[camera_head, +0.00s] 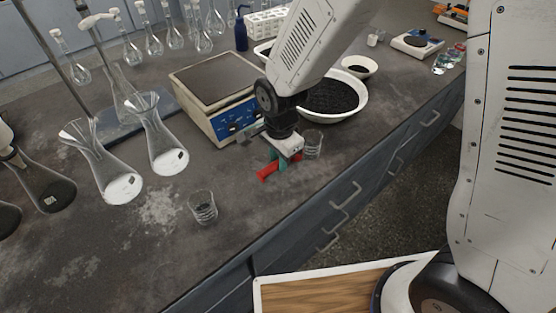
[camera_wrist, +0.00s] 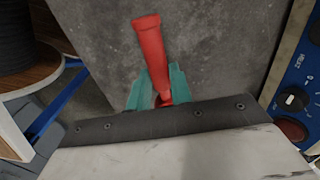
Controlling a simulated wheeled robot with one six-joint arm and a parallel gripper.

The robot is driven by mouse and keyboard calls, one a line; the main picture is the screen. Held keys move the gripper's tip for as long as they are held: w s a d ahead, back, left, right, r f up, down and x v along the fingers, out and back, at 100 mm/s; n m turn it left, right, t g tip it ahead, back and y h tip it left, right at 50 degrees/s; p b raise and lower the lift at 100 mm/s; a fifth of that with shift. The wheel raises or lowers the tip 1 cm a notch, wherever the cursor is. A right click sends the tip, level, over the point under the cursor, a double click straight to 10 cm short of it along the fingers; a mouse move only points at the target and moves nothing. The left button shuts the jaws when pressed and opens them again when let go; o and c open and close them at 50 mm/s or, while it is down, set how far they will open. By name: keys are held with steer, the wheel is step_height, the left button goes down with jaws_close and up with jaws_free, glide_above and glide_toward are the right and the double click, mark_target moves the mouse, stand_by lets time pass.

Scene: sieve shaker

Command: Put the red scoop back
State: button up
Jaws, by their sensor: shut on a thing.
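The red scoop (camera_head: 267,172) is at my gripper (camera_head: 279,160), beside the front of the balance and over the dark bench top. My gripper's teal fingers are shut on the scoop. In the wrist view the scoop's red handle (camera_wrist: 149,45) sticks out past the teal fingertips (camera_wrist: 158,88). The scoop's other end is mostly hidden by the gripper body. I cannot tell whether the scoop touches the bench.
A glass beaker (camera_head: 312,144) stands close right of my gripper, and another beaker (camera_head: 203,207) front left. The balance (camera_head: 217,95) is behind. A white bowl of dark grains (camera_head: 335,97) is behind right. Conical flasks (camera_head: 168,140) stand left. The bench's front edge is near.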

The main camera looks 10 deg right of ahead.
steer(key=shift+f, duration=0.85)
steer(key=o, duration=0.9)
steer(key=shift+f, duration=0.15)
